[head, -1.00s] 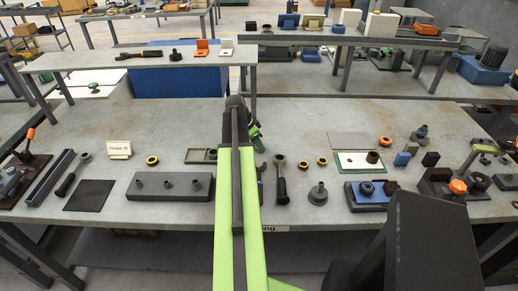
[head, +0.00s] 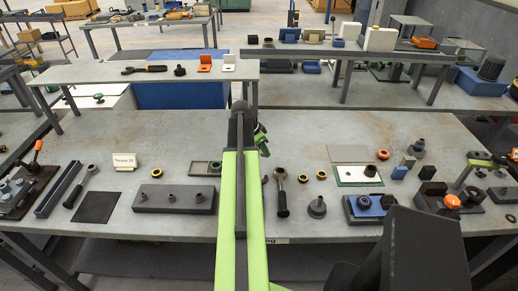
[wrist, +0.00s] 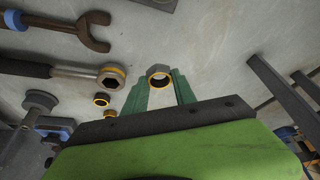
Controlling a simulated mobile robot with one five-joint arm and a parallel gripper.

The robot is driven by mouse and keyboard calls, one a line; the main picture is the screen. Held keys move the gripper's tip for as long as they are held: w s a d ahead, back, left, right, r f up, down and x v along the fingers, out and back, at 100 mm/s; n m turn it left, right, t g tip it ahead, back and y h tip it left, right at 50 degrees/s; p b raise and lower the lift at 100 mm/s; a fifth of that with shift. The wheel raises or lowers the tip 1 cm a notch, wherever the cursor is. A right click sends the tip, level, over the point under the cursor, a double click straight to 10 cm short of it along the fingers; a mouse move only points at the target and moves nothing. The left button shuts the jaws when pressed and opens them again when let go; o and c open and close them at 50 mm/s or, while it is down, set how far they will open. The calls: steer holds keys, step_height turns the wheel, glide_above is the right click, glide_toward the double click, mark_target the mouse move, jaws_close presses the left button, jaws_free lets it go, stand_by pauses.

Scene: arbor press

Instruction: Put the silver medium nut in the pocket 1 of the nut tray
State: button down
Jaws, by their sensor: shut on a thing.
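In the wrist view, my gripper (wrist: 160,92) has its green fingers shut on a silver nut (wrist: 158,70) with a yellowish ring, its open hole facing the camera. The nut appears held above the grey bench top. In the head view, my arm hides most of my gripper and the held nut; only a green part (head: 261,140) shows at the arm's right side. The nut tray (head: 204,169) appears to be the small grey-green tray just left of my arm. Its pockets are too small to tell apart. In the wrist view a dark edge (wrist: 160,4) shows at the top.
A ratchet (head: 282,195) and two dark, yellow-rimmed nuts (head: 303,178) (head: 321,175) lie right of my arm. A grey block with pegs (head: 175,199) stands left. An open-ended wrench (wrist: 60,24) lies left in the wrist view. Bare bench lies beyond the tray.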

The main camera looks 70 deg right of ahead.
steer(key=s+a+r+p, duration=0.1)
steer(key=s+r+p, duration=0.3)
steer(key=s, duration=0.5)
steer(key=shift+s+a+r+p, duration=0.2)
steer(key=shift+s+r+p, duration=0.15)
steer(key=shift+r, duration=0.45)
